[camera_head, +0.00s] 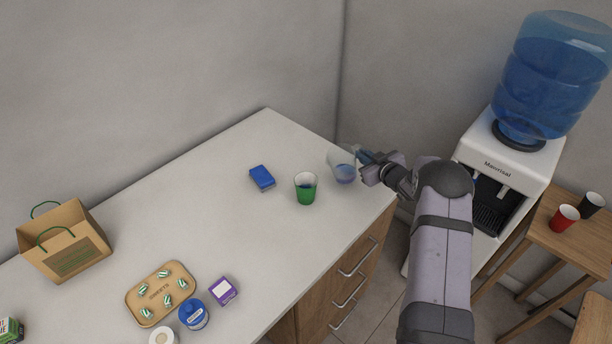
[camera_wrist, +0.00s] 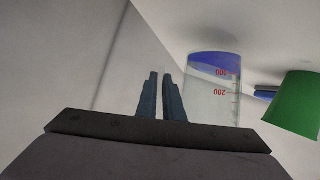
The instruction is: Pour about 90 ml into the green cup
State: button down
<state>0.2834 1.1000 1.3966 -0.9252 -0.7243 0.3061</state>
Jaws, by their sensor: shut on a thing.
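The green cup (camera_head: 305,194) stands upright on the counter, left of a clear measuring beaker (camera_head: 338,162). The beaker holds some blue liquid low down. In the wrist view the beaker (camera_wrist: 220,102) appears upside down with red 100 and 200 marks, the blue near the 100 mark. My gripper (camera_head: 366,163) is at the beaker's right side, shut on it. The green cup (camera_wrist: 298,105) is at the wrist view's right edge. I cannot tell what the cup holds.
A blue box (camera_head: 262,178) lies left of the cup. A paper bag (camera_head: 66,241), a sweets tray (camera_head: 150,309), a blue jar (camera_head: 194,315) and a purple box (camera_head: 224,290) stand farther left. A water dispenser (camera_head: 508,150) stands right, off the counter. The mid-counter is clear.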

jog(key=shift+w+d+f+m+g+y, duration=0.2)
jog(key=shift+d+f+m+y, duration=0.15)
jog(key=shift+f+m, duration=0.2)
jog(key=shift+w+d+f+m+g+y, duration=0.15)
jog(key=shift+d+f+m+g+y, duration=0.2)
jog(key=shift+f, duration=0.3)
jog(key=shift+a, duration=0.1)
